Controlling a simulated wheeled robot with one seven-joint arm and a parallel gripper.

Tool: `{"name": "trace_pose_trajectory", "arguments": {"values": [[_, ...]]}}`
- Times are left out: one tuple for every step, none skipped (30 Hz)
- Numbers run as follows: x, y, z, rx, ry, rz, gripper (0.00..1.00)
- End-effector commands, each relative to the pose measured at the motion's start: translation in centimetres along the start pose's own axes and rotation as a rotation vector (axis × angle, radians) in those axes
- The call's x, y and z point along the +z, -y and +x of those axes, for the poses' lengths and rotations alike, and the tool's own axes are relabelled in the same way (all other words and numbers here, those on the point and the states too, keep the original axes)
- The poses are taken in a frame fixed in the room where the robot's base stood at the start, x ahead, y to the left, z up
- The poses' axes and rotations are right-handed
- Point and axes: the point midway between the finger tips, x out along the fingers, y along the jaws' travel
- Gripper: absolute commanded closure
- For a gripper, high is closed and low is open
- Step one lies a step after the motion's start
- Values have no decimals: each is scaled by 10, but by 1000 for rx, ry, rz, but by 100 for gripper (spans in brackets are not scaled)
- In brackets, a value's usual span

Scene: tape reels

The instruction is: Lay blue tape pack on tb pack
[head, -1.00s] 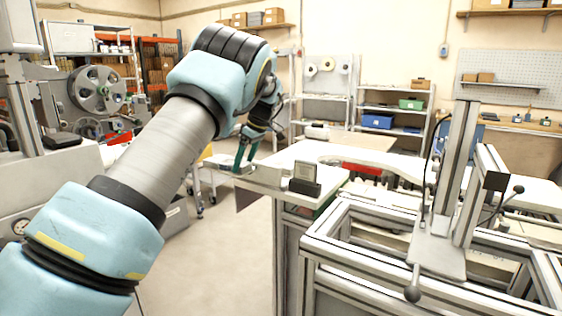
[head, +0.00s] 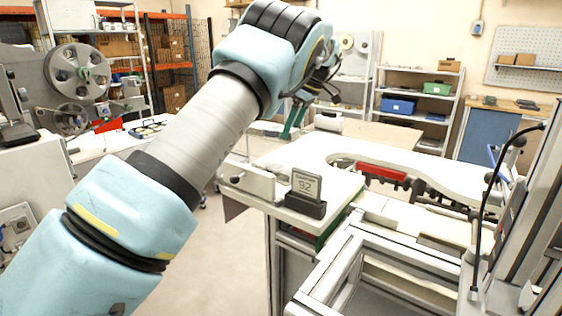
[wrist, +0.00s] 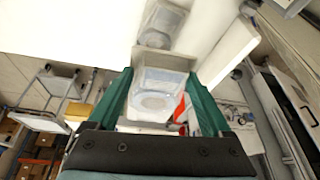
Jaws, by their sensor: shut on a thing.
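My gripper (wrist: 166,92) has two green fingers, closed on the sides of a clear pack (wrist: 154,84) with a pale blue ring inside, which looks like the blue tape pack. A second clear pack (wrist: 162,24) lies just beyond it on a white surface and is partly overlapped by the held one in the wrist view. Whether the two touch, I cannot tell. In the head view my gripper (head: 293,119) is beyond the near table's left end, and a pale pack (head: 266,128) shows beside its fingers.
A metal frame machine (head: 510,230) stands at the right. A reel machine (head: 78,75) is at the left. Open floor (head: 215,260) lies between.

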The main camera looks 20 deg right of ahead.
Motion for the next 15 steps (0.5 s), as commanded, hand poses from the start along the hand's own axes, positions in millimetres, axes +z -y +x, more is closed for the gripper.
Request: {"name": "trace_pose_trajectory", "arguments": {"values": [[2, 1, 0, 4, 2, 4, 83], [2, 1, 0, 7, 1, 7, 83], [4, 2, -1, 11, 0, 12, 83], [4, 2, -1, 14, -1, 16, 83], [5, 2, -1, 16, -3, 21, 83], [6, 3, -2, 20, -4, 26, 83], [6, 3, -2, 22, -6, 29, 83], [8, 3, -1, 24, -6, 32, 83], [10, 3, 2, 26, -8, 35, 83], [11, 3, 5, 24, -9, 36, 83], [13, 3, 10, 25, -10, 37, 83], [16, 3, 16, 24, -9, 38, 83], [19, 3, 21, 25, -9, 38, 83], [21, 3, 26, 23, -9, 38, 83], [23, 2, 33, 24, -9, 37, 83]]}}
